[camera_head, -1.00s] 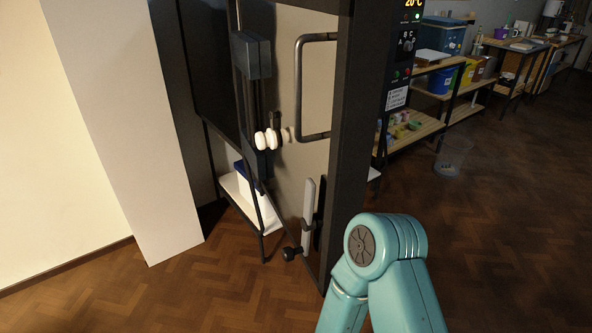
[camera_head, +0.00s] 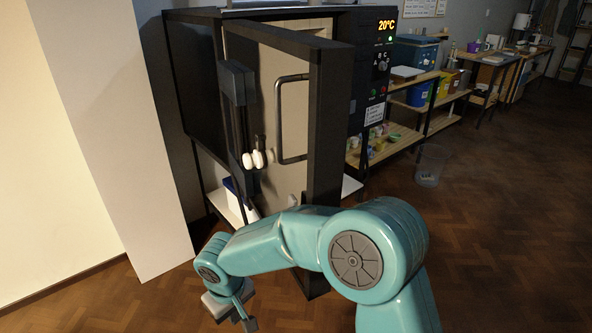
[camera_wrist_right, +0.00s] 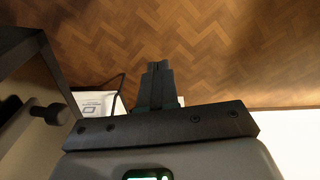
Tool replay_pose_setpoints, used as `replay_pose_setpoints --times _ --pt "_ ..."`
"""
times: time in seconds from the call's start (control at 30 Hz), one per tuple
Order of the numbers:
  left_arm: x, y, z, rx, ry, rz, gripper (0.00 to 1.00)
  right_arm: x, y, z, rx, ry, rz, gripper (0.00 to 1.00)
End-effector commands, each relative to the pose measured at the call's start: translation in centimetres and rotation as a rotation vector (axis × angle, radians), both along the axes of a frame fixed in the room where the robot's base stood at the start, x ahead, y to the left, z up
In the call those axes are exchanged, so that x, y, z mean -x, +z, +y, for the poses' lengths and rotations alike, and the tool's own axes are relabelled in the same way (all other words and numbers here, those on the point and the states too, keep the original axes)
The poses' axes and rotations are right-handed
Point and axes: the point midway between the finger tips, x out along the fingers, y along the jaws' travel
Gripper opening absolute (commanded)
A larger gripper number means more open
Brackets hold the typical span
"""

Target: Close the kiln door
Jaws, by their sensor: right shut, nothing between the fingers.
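The kiln door (camera_head: 328,130) stands open in the head view, swung out from the dark kiln (camera_head: 190,85). A dark knob (camera_wrist_right: 50,113) of the door shows at the left there, apart from the fingers. My left gripper is out of view.
A white wall panel (camera_head: 120,130) stands left of the kiln. The control panel (camera_head: 383,65) reads 20°C. Shelves (camera_head: 410,140) with buckets and a clear bin (camera_head: 430,165) stand to the right. The wooden floor (camera_head: 500,240) at right is open.

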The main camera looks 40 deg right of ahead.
Motion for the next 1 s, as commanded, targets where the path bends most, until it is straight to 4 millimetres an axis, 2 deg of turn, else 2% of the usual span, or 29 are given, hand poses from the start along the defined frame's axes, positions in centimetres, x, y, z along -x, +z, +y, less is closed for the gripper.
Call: replay_pose_setpoints --times 0.03,0.07,0.1,0.13,0.2,0.3,0.4,0.5,0.57,0.77,1.0 --pt "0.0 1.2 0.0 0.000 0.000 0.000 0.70 -1.3 4.9 -0.5 0.057 -0.012 -0.050 0.00" --pt "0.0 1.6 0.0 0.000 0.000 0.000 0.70 -1.9 7.7 -1.0 0.099 -0.028 -0.076 0.00" --pt "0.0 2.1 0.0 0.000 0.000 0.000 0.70 -2.5 11.7 -1.8 0.158 -0.060 -0.116 0.00" --pt "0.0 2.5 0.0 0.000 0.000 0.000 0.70 -2.8 14.9 -2.5 0.200 -0.091 -0.149 0.00" --pt "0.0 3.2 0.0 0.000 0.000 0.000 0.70 -2.5 22.0 -4.1 0.286 -0.182 -0.220 0.00" --pt "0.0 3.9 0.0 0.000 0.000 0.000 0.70 -1.1 29.5 -6.2 0.366 -0.314 -0.295 0.00" --pt "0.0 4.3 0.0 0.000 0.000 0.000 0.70 0.5 33.9 -7.6 0.406 -0.413 -0.336 0.00" --pt "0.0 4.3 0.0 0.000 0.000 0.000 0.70 1.4 35.5 -8.3 0.422 -0.460 -0.352 0.00" --pt "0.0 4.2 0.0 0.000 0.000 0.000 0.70 1.5 35.4 -8.5 0.426 -0.469 -0.353 0.00" --pt "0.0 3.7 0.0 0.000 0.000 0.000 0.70 0.6 32.7 -10.2 0.429 -0.469 -0.347 0.00" --pt "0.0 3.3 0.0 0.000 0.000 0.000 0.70 -1.0 28.5 -13.0 0.429 -0.467 -0.347 0.00"
